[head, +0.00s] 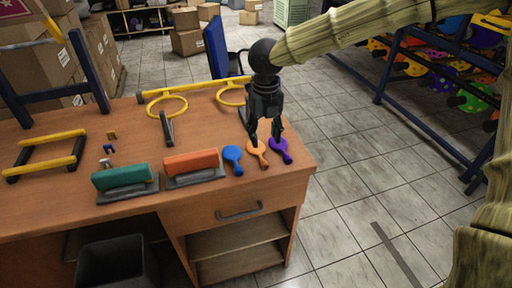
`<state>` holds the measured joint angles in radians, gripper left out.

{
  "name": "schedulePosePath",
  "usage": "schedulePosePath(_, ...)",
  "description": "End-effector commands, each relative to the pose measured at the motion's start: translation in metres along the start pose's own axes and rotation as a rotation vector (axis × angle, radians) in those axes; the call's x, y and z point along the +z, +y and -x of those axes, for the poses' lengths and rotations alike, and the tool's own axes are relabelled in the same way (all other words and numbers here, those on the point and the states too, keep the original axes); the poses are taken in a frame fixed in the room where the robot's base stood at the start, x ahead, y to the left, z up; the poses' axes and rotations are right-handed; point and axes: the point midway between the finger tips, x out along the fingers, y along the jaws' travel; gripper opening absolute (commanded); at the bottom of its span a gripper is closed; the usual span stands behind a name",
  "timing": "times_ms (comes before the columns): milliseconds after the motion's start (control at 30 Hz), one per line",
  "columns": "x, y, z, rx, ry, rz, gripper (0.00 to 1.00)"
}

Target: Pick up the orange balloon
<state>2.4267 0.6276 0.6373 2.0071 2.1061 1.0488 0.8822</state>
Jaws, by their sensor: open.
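The orange balloon (257,150) lies flat on the wooden desk near its right end. It sits between a blue balloon (232,158) on its left and a purple balloon (280,149) on its right. My gripper (265,137) points down with its fingers apart, one near the orange balloon and the other near the purple one. Nothing shows between the fingers. The fingers partly cover the upper parts of the orange and purple balloons. I cannot tell whether the fingertips touch either balloon.
The desk (60,200) also holds a green block (122,176), an orange block (190,162), yellow rings (166,105) and a yellow frame (46,153). A blue chair (216,50) stands behind. A rack of colourful items (430,75) is at right. The floor right of the desk is clear.

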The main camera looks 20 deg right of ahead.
Motion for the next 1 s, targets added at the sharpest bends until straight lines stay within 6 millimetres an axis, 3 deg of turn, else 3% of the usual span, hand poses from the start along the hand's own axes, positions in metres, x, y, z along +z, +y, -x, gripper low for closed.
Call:
schedulePosePath(300, 0.003, 0.006, -0.042, -0.002, 0.005, 0.013, 0.48)
schedulePosePath(567, 0.002, 0.004, -0.058, -0.002, 0.003, 0.01, 0.48)
schedulePosePath(1000, 0.001, 0.0, -0.104, -0.001, 0.002, 0.009, 0.48)
